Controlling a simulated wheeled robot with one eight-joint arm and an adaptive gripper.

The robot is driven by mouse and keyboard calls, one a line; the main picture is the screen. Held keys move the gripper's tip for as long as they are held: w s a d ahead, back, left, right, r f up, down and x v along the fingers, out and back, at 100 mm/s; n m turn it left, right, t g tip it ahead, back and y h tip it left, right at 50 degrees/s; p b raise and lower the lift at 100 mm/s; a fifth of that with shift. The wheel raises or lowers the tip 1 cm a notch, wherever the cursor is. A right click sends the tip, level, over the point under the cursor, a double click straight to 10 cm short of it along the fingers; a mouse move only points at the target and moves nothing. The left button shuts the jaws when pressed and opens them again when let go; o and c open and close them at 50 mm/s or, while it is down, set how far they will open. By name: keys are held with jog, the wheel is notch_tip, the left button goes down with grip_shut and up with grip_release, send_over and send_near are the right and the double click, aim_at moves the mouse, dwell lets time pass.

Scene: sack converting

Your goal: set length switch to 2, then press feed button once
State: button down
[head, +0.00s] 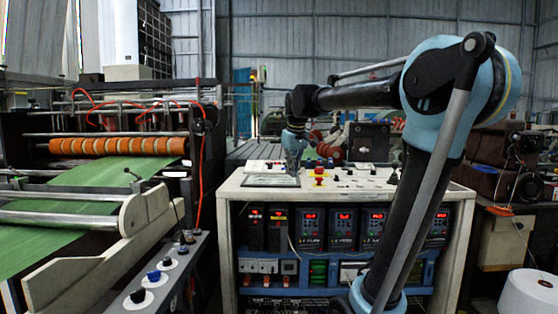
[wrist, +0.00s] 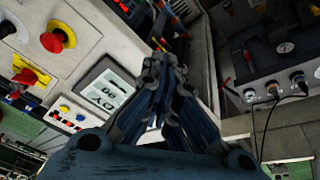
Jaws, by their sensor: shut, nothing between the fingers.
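My gripper (head: 293,162) is over the left part of the control console's top (head: 235,184), close to a framed display (head: 271,180). In the wrist view my gripper (wrist: 165,65) points away with its fingers together and nothing between them. The display (wrist: 108,92) is just left of the fingers, its digits rotated and hard to read. Below it are small blue and yellow buttons (wrist: 72,113). A red-and-yellow rotary switch (wrist: 28,76) is further left. I cannot tell which controls are the length switch and feed button, or the switch's setting.
A red mushroom button (head: 319,174) stands up from the console top; it also shows on a yellow base in the wrist view (wrist: 56,38). At the left, a machine carries green sheet (head: 100,190) under orange rollers. A rail with black and blue knobs (head: 154,276) runs beside it.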

jog(key=s+d+f+m, duration=0.3)
jog(key=s+d+f, duration=0.4)
jog(key=s+f, duration=0.7)
jog(key=s+d+f+m+g, duration=0.1)
jog(key=s+d+f+m, duration=0.2)
jog(key=s+d+f, duration=0.4)
jog(key=s+f, duration=0.8)
jog(key=f, duration=0.1)
jog(key=shift+d+m+g+h, duration=0.15)
jog(key=shift+m+g+h, duration=0.15)
jog(key=shift+h, duration=0.1)
jog(key=shift+s, duration=0.2)
